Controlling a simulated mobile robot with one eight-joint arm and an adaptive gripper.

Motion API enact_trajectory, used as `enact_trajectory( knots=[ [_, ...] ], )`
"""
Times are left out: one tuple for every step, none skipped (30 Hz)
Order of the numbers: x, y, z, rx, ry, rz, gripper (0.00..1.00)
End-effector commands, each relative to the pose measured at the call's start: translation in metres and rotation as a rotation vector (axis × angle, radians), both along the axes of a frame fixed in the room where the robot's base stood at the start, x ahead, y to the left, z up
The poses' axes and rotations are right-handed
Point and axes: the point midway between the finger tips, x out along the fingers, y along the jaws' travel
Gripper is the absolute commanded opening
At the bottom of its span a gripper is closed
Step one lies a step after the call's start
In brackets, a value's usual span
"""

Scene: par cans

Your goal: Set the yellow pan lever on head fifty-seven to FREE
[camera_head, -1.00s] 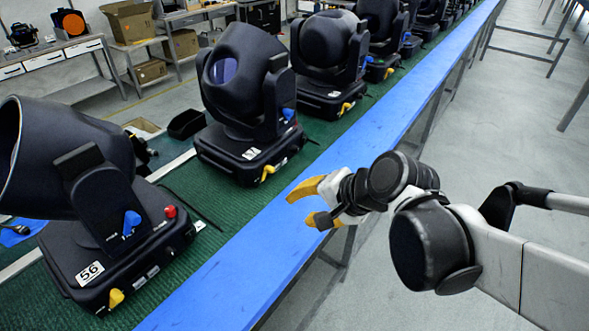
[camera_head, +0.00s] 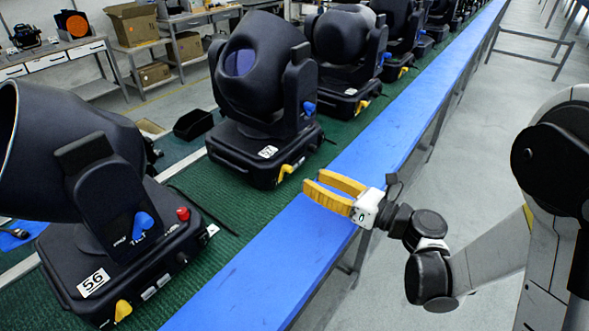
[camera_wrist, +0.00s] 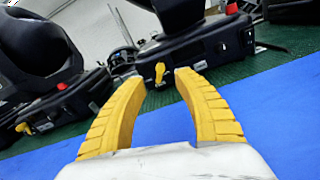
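Head fifty-seven (camera_head: 262,75) is the black moving light second from the front on the green bench strip, with a white number label (camera_head: 267,152). Its yellow lever (camera_head: 284,172) sticks out low on the side facing the blue strip. My gripper (camera_head: 313,179) is open and empty, over the blue strip, its yellow fingers pointing at that side, just apart from the lever. In the wrist view, a yellow lever (camera_wrist: 160,72) shows beyond and between the open fingertips (camera_wrist: 157,78). This seems to be fifty-seven's lever; the lever's setting markings are too small to read.
Head 56 (camera_head: 100,230) stands nearer at left, with its own yellow lever (camera_head: 123,310), blue lever (camera_head: 143,222) and red button (camera_head: 183,213). More lights line the bench behind. The blue strip (camera_head: 250,275) is clear, with open floor on the right.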

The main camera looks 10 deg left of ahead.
Motion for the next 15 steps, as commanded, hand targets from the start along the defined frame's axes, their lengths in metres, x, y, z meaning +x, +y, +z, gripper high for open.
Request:
enact_trajectory(
  knots=[
    [0.003,0.011,-0.002,-0.001,-0.001,0.004,0.37],
    [0.005,0.017,-0.002,-0.001,-0.001,0.005,0.37],
    [0.009,0.024,-0.002,-0.001,-0.001,0.003,0.37],
    [0.011,0.03,-0.002,-0.001,-0.001,0.004,0.37],
    [0.014,0.036,-0.002,-0.002,-0.001,0.003,0.37],
    [0.016,0.042,-0.002,-0.002,-0.001,0.003,0.37],
    [0.018,0.047,-0.002,-0.002,-0.001,0.003,0.37],
    [0.02,0.052,-0.002,-0.002,-0.001,0.002,0.37],
    [0.023,0.057,-0.002,-0.002,-0.001,0.002,0.37],
    [0.024,0.061,-0.002,-0.002,-0.001,0.002,0.37],
    [0.026,0.064,-0.002,-0.002,-0.001,0.001,0.37],
    [0.028,0.067,-0.002,-0.003,-0.002,0.0,0.37],
    [0.028,0.069,-0.001,-0.003,-0.002,0.0,0.37],
    [0.029,0.071,-0.001,-0.003,-0.002,0.0,0.37],
    [0.03,0.073,-0.001,-0.003,-0.002,0.0,0.37]
  ],
)
